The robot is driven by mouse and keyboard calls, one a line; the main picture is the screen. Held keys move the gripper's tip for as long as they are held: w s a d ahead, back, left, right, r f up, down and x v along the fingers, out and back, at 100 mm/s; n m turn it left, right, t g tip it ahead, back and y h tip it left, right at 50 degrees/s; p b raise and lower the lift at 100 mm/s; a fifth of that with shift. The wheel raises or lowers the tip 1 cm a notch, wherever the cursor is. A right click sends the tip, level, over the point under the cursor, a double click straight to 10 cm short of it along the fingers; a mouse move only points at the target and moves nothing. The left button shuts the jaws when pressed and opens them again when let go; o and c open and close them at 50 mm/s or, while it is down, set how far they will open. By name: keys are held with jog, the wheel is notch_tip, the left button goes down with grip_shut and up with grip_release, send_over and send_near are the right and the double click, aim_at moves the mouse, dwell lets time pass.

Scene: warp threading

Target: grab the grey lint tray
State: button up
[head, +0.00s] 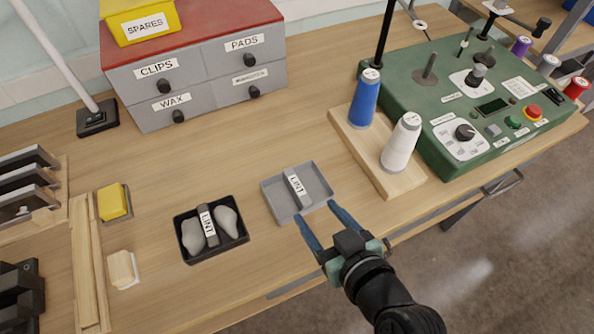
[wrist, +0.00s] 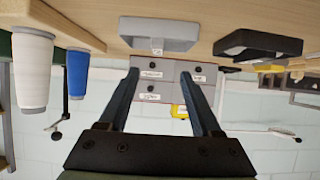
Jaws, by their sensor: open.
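The grey lint tray (head: 317,182) lies flat on the wooden workbench, with a LINT label on its central handle; it looks empty. It also shows upside down in the wrist view (wrist: 175,28), just beyond the fingertips. My gripper (head: 314,211) is open, its blue fingers reaching in from the bench's front edge. In the head view the fingertips appear at the tray's near edge; I cannot tell whether they touch it. In the wrist view nothing sits between the fingers (wrist: 160,72).
A black lint tray (head: 183,247) holding grey lumps stands left of the grey tray. A wooden block (head: 398,187) with blue and white thread cones stands to the right. A drawer unit (head: 205,90) is behind. Bare wood lies between these.

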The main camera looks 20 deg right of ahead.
aim_at(301, 193)
jog(key=shift+s+d, duration=0.1)
jog(key=shift+s, duration=0.25)
jog(key=shift+w+f, duration=0.3)
jog(key=x, duration=0.6)
jog(key=shift+w+f, duration=0.25)
jog(key=shift+f+p+x, duration=0.25)
jog(key=shift+p+x, duration=0.3)
jog(key=shift+x, duration=2.2)
jog(key=shift+s+d, duration=0.1)
jog(key=shift+d, duration=0.05)
grip_shut()
